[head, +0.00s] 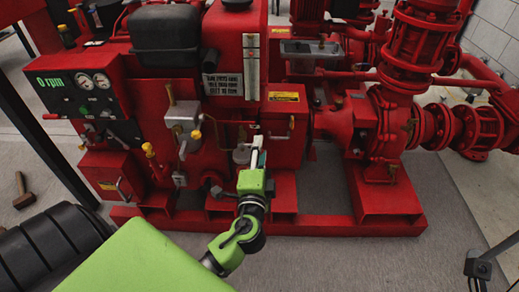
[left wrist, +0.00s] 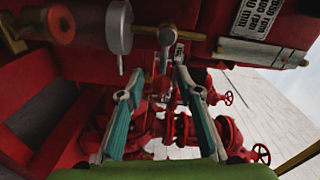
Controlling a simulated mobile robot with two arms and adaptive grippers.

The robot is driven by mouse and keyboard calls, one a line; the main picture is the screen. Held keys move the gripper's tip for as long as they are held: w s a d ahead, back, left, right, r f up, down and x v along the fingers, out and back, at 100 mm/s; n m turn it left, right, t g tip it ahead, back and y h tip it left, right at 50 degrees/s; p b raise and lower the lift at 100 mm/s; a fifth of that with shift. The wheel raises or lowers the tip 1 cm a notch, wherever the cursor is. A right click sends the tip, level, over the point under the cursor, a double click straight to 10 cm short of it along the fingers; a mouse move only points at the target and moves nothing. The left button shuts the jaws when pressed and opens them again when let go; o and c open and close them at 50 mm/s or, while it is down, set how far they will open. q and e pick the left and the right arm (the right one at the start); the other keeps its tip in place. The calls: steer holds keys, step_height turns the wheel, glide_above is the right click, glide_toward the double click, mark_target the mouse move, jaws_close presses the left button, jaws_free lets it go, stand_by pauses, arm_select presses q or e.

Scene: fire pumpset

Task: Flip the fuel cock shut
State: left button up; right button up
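A small grey metal fitting with a short lever (left wrist: 165,42), which looks like the fuel cock, sits on a thin rod beside a round grey cup (left wrist: 118,26) in the left wrist view. In the head view the grey cup (head: 241,154) shows on the engine's front, just left of my fingers. My left gripper (head: 258,150) is in front of the red engine. In the left wrist view its two fingers (left wrist: 160,80) are apart, with the lever just beyond and between the tips. I cannot tell whether they touch it. My right gripper is not in view.
The gauge panel (head: 85,92) is at the left of the pumpset. A yellow-handled grey box (head: 184,125) juts out left of my gripper. The red pump (head: 375,130) is to the right. A hammer (head: 23,190) lies on the floor. The floor in front is partly clear.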

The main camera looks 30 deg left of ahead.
arm_select(q)
steer(key=shift+s, duration=0.1)
steer(key=v, duration=1.2)
stand_by(0.4)
